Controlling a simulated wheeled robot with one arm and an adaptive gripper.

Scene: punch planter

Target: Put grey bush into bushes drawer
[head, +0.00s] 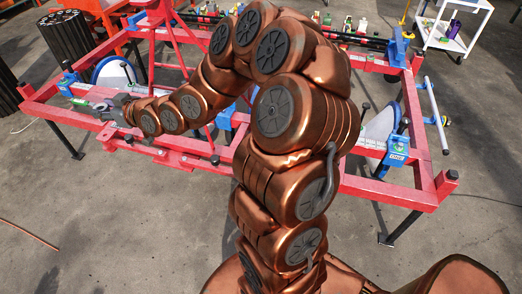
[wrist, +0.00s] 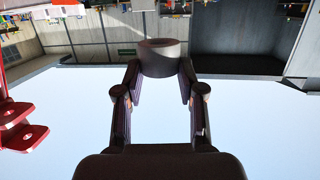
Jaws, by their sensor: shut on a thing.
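The grey bush (wrist: 160,60), a short dark grey ring-shaped cylinder, is between the fingertips of my gripper (wrist: 160,75) in the wrist view. Both fingers press on its sides and the gripper is shut on it. In the head view my gripper (head: 108,108) is at the left, by the front left part of the red frame (head: 190,150). The bush is too small to make out there. I cannot identify the bushes drawer in either view.
The red frame stands on legs and carries blue brackets (head: 397,150) and pale discs (head: 113,72). A bundle of dark tubes (head: 68,36) stands at the upper left. A white cart (head: 452,28) is at the upper right. The concrete floor in front is largely clear.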

